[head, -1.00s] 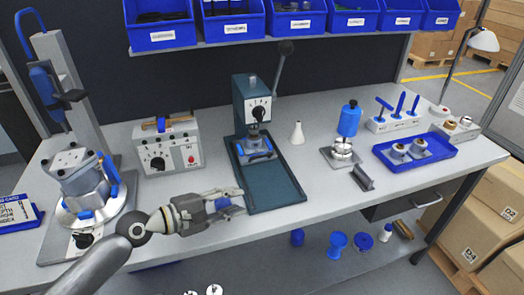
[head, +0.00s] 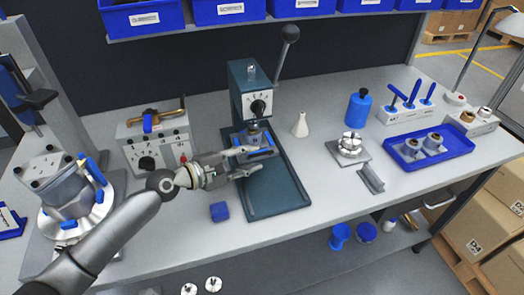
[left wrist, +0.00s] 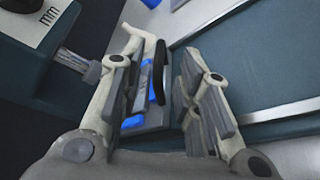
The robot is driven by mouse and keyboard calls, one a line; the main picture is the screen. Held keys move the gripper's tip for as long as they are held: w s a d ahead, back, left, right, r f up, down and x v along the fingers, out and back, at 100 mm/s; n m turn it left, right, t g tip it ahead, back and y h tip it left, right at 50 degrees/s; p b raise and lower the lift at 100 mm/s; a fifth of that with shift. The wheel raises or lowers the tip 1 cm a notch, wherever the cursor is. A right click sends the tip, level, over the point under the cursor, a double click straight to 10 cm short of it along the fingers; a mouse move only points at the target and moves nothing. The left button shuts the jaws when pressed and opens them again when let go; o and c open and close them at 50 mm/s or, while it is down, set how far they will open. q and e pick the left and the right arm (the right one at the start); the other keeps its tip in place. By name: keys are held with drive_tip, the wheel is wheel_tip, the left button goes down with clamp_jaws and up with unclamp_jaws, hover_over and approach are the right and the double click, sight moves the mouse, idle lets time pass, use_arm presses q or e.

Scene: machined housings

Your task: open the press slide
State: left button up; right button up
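The teal press (head: 250,95) stands at the middle of the bench on a long dark base plate (head: 275,195). Its slide (head: 254,152), a grey block with blue parts, sits under the ram at the rear of the plate. My left gripper (head: 252,162) reaches in from the left at the slide, fingers spread. In the left wrist view, the open fingers (left wrist: 168,85) stand either side of a black upright bar (left wrist: 160,68) on the slide; the bar is closer to the left finger. Contact cannot be told. My right gripper is out of view.
The front of the base plate is clear.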

sight(259, 155)
use_arm(q)
drive_tip(key=x, duration=0.3)
drive_tip(key=shift+w, duration=0.2)
drive_tip(key=shift+w+d+f, duration=0.15)
drive_tip(key=shift+w+d, duration=0.15)
drive_tip(key=shift+d, duration=0.3)
drive_tip(key=shift+w+d+f, duration=0.1)
drive_tip(key=shift+w+d, duration=0.05)
drive_tip(key=shift+w, duration=0.05)
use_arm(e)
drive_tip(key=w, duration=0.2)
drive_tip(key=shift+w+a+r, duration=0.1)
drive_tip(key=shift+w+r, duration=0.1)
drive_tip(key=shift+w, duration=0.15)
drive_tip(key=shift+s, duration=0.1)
use_arm(q)
drive_tip(key=shift+c, duration=0.7)
clamp_jaws()
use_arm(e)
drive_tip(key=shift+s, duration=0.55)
